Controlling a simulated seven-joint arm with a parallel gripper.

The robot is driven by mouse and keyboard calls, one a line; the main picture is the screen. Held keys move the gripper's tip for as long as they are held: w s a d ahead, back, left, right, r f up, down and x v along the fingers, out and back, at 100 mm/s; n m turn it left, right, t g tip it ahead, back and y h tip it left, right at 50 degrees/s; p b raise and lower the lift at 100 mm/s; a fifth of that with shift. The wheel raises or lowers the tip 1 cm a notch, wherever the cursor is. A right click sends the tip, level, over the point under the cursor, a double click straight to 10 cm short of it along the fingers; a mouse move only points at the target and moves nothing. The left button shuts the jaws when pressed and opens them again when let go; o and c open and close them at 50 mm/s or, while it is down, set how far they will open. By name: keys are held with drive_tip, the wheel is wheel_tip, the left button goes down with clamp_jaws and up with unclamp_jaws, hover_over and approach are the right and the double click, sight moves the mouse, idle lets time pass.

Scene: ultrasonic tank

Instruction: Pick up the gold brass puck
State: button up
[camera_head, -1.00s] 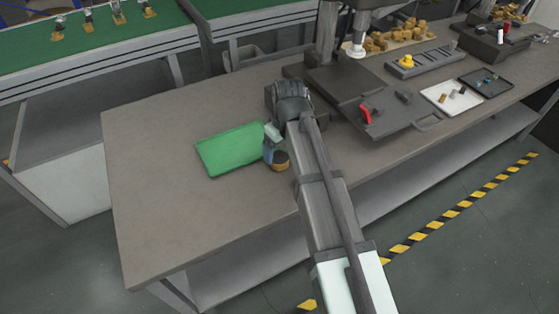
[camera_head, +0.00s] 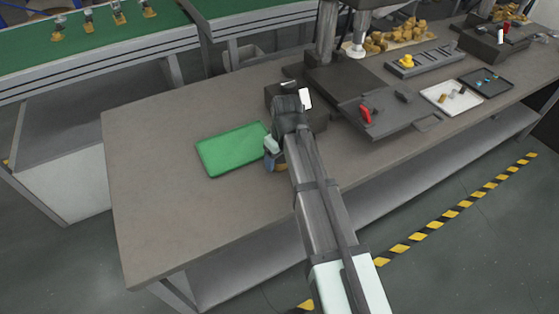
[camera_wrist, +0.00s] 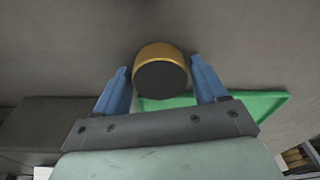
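The gold brass puck (camera_wrist: 158,51) has a gold side and a dark round face turned toward the wrist camera. In the wrist view it sits between the tips of the two blue fingers of my gripper (camera_wrist: 159,66), with a narrow gap on each side. The fingers are spread and do not visibly touch it. In the head view my gripper (camera_head: 274,160) is low over the bench at the green mat's right edge. There it hides most of the puck, and only a little gold shows.
The green mat (camera_head: 230,150) lies flat just left of my gripper on the brown bench (camera_head: 160,220). A dark block (camera_head: 318,118) stands behind my gripper. A dark machine plate with a red handle (camera_head: 366,114) is to the right. The bench's left part is clear.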

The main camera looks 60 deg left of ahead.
clamp_jaws()
idle(0.5)
